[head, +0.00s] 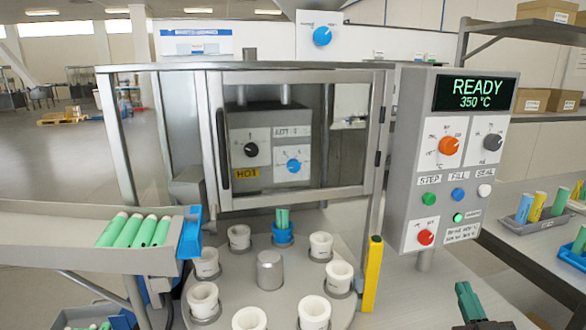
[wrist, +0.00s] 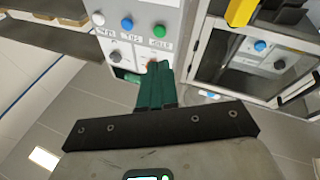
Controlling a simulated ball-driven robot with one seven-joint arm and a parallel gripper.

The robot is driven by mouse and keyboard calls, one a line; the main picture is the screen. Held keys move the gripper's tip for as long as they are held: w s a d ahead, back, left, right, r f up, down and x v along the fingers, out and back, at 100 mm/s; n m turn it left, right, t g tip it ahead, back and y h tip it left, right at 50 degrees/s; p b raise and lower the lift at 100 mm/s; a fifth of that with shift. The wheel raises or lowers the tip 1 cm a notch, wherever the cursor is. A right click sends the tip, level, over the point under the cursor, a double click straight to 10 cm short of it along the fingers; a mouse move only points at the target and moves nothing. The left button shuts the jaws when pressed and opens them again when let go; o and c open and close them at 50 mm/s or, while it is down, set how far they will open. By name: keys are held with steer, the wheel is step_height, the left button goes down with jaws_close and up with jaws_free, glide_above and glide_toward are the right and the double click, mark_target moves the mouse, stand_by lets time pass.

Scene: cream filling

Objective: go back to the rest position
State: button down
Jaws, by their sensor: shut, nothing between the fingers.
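My gripper (head: 465,292) shows at the lower right of the head view, in front of and below the control panel (head: 407,190). Its dark green fingers are together and empty. The wrist view also shows the shut fingers of my gripper (wrist: 159,68), pointing toward the panel (wrist: 150,14), which appears upside down there. The fingers overlap part of the panel in that view and hide some of its face. The distance between the fingertips and the panel is hard to tell. The panel display (head: 476,93) reads READY 350 °C.
A round table (head: 262,297) holds several white cups and a blue holder (head: 282,236) with green tubes. A glass-fronted cabinet (head: 292,78) stands behind it. A yellow post (head: 372,273) rises between table and panel. A chute (head: 60,226) with green tubes is at left.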

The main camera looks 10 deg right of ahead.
steer(key=s+a+f+g+y, duration=0.3)
steer(key=s+a+f+g, duration=0.15)
steer(key=f, duration=0.35)
steer(key=s+a+f+g+y, duration=0.25)
steer(key=a+f+g, duration=0.3)
steer(key=f, duration=0.35)
steer(key=s+a+f+g, duration=0.1)
steer(key=s+f+g, duration=0.3)
steer(key=s, duration=0.6)
steer(key=s+a+f+g, duration=0.1)
steer(key=s+f+g, duration=0.4)
steer(key=s, duration=0.5)
steer(key=shift+a+f, duration=0.15)
steer(key=shift+f, duration=0.4)
